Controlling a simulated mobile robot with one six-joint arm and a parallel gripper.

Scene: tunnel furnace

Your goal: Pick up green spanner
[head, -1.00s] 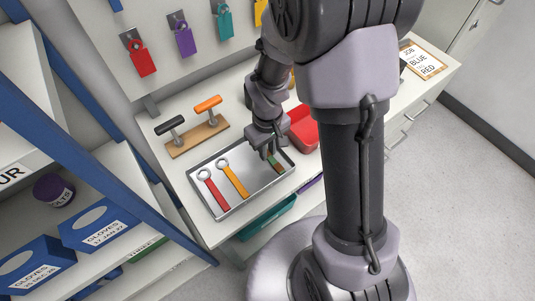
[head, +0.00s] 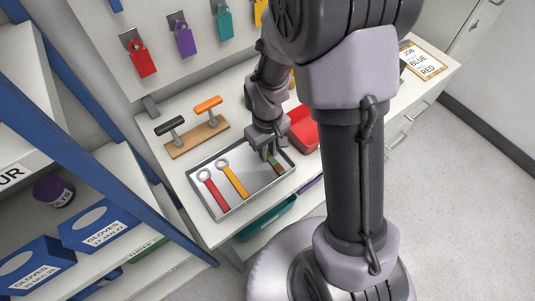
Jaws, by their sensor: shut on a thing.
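The green spanner (head: 276,166) lies at the right end of a grey metal tray (head: 229,211) on the white bench. Only its handle shows; my gripper hides the rest. My gripper (head: 268,155) is over the tray, pointing down, and is shut on the green spanner. I cannot tell whether the spanner is clear of the tray floor. A red spanner (head: 215,193) and an orange spanner (head: 235,180) lie to the left in the same tray.
A wooden stand (head: 197,140) with a black and an orange handle is behind the tray. A red bin (head: 304,130) is right of it. Coloured tags hang on the back panel (head: 110,40). A blue-framed shelf (head: 110,150) with glove boxes stands at left.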

